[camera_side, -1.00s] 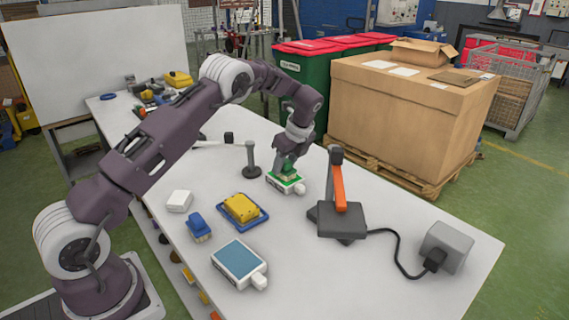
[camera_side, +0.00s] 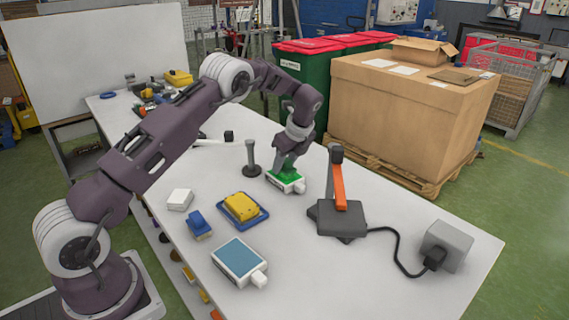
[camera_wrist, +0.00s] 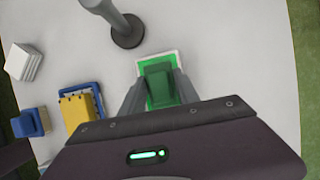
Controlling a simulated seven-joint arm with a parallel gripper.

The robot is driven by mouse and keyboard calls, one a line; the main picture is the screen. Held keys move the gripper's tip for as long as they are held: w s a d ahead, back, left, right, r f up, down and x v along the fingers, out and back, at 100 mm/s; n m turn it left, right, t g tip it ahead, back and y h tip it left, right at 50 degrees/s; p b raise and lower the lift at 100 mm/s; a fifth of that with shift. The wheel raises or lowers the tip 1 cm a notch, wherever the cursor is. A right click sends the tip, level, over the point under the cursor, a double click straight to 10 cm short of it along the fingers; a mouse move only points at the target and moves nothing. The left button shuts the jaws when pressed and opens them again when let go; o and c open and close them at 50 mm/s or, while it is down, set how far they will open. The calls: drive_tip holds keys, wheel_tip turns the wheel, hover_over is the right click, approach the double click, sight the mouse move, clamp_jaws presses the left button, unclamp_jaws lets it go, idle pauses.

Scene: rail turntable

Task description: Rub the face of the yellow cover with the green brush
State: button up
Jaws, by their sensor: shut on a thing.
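The yellow cover (camera_side: 241,207) sits on a blue base (camera_side: 258,222) near the middle of the table; it also shows at the left in the wrist view (camera_wrist: 77,112). The green brush (camera_wrist: 157,84) is between the fingers of my gripper (camera_side: 287,168), which is shut on it. The brush is over a white-edged green pad (camera_side: 296,186), to the right of and behind the yellow cover. I cannot tell whether the brush touches the pad. The brush's underside is hidden.
A dark post (camera_side: 250,160) stands just left of my gripper. A blue brush-like block (camera_side: 199,224), a white block (camera_side: 179,199) and a blue-topped box (camera_side: 239,258) surround the yellow cover. An orange-armed device (camera_side: 340,205) stands to the right, cabled to a grey box (camera_side: 447,246).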

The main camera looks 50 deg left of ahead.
drive_tip(key=shift+r, duration=3.5)
